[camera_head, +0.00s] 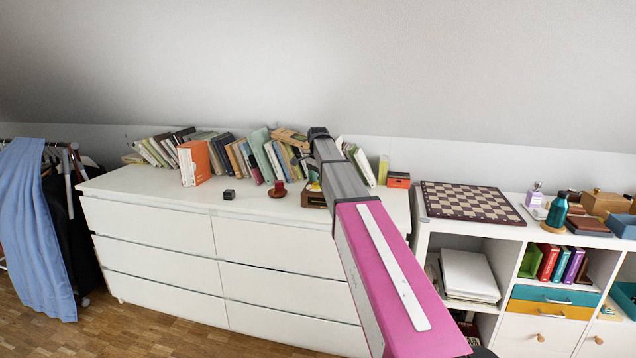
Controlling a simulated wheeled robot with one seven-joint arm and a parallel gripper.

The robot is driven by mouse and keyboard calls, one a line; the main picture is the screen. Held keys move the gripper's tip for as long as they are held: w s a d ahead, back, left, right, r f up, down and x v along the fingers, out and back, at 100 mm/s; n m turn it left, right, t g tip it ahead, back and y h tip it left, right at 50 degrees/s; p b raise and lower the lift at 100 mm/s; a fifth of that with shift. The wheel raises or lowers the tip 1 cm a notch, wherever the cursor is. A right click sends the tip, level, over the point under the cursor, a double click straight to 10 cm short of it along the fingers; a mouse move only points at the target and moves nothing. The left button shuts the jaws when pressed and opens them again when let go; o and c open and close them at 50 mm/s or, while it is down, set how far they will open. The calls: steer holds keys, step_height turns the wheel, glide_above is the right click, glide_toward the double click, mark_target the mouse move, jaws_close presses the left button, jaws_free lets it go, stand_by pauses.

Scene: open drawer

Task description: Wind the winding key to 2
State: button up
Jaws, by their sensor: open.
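No winding key can be made out in the head view. A small brown wooden box-like thing (312,198) stands on the white dresser, partly hidden behind my arm. My arm reaches from the lower right over the dresser's right part. My gripper (302,157) is at its far end, small and dark against the books, above and near the brown thing. It is open, and I see nothing held in it. Its fingers are hard to make out, and whether it touches anything cannot be told.
The white dresser (150,215) bears a row of leaning books (195,163), a small dark cube (229,194) and a red candle on a dish (278,188). Its left top is mostly clear. A chessboard (470,201) lies on the white shelf at right.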

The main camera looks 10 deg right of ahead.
step_height(320, 180, up, 10)
stand_by(0.4)
